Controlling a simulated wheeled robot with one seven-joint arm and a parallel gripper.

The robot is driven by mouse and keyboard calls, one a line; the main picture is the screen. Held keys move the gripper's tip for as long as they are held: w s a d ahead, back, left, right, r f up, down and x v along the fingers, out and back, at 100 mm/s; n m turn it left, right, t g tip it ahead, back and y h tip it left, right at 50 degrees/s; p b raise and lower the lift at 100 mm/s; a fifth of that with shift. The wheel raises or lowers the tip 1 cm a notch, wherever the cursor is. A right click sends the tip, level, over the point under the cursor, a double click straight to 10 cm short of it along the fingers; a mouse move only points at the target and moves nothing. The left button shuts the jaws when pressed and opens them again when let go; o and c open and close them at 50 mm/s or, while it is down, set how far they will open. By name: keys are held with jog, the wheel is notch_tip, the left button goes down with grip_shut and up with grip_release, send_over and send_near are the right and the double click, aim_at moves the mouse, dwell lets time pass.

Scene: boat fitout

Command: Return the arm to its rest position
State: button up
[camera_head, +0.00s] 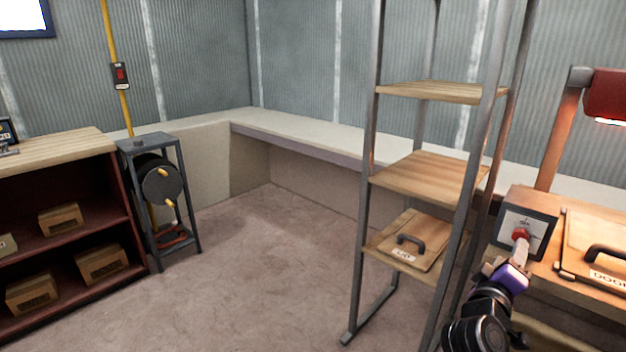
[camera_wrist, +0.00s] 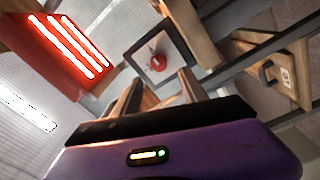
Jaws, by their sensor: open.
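My gripper (camera_head: 518,254) is at the lower right in the head view, raised toward a grey switch box (camera_head: 541,229) with a pale face. A red knob (camera_head: 520,234) sits on that face, just beyond the fingertips. In the wrist view my gripper (camera_wrist: 157,88) has its two fingers apart with nothing between them. The red knob (camera_wrist: 158,62) shows beyond and between the fingertips there, on the face of the switch box (camera_wrist: 148,47). I cannot tell whether a finger touches the knob.
A wooden bench holds the box and a handled door panel (camera_head: 592,245). A red lamp (camera_head: 606,95) hangs above. An open shelf rack (camera_head: 430,178) stands close left of my arm, holding a handled panel (camera_head: 411,240). Floor (camera_head: 255,265) farther left is clear.

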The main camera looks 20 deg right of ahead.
jog(key=w+a+r+t+y, duration=0.1)
jog(key=w+a+t+y, duration=0.25)
jog(key=a+t, duration=0.25)
jog(key=s+a+f+n+t+y, duration=0.1)
jog(key=s+a+f+t+y, duration=0.15)
jog(key=a, duration=0.55)
jog(key=s+a+f+n+t+y, duration=0.1)
jog(key=s+a+f+t+y, duration=0.2)
jog(key=a, duration=0.6)
jog(key=s+a+f+m+g+y, duration=0.1)
jog(key=s+a+f+y, duration=0.15)
jog(key=s+a, duration=0.5)
jog(key=s+a+f+g+y, duration=0.1)
jog(key=s+a+f+y, duration=0.2)
jog(key=s, duration=0.7)
jog(key=s+a+f+m+g+y, duration=0.1)
jog(key=s+a+g+y, duration=0.15)
jog(key=s+a, duration=0.5)
notch_tip(320, 180, up, 15)
jog(key=d+p, duration=0.1)
jog(key=p, duration=1.3)
jog(key=shift+s+t+p, duration=0.3)
jog(key=shift+s+t, duration=0.1)
jog(key=shift+f, duration=0.15)
jog(key=shift+c, duration=0.2)
